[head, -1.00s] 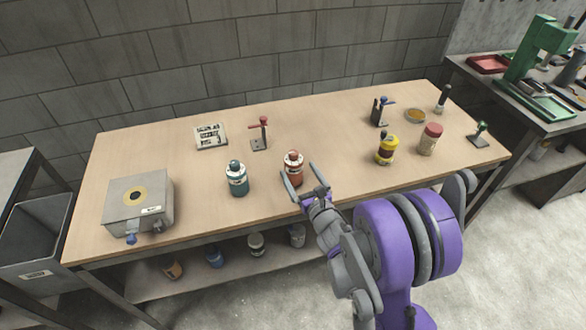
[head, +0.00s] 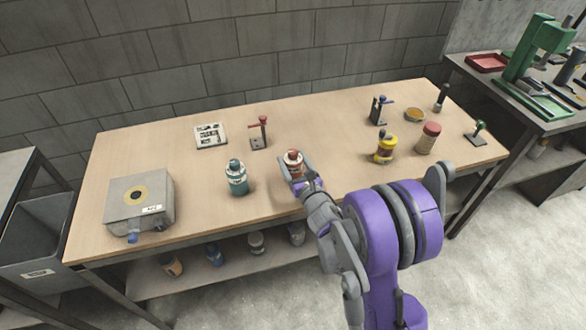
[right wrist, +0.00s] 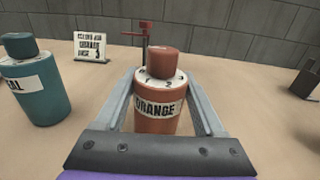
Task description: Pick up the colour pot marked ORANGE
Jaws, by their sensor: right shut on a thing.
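The orange-brown colour pot (head: 293,159) with a red-brown cap stands upright on the table near its front middle. In the right wrist view the pot (right wrist: 158,121) shows the word ORANGE on its white label. My right gripper (head: 297,172) comes from the front and is shut on this pot, one finger on each side of its body. In the right wrist view the gripper (right wrist: 160,112) has both fingers alongside the pot. The pot's base is hidden behind the gripper. My left gripper is not in view.
A teal pot (head: 237,179) stands close to the left. A grey metal box (head: 139,202) is at the table's left end. A red-handled clamp (head: 260,134) and a sign card (head: 211,136) are behind. A yellow pot (head: 385,150) and a red-capped jar (head: 428,139) stand to the right.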

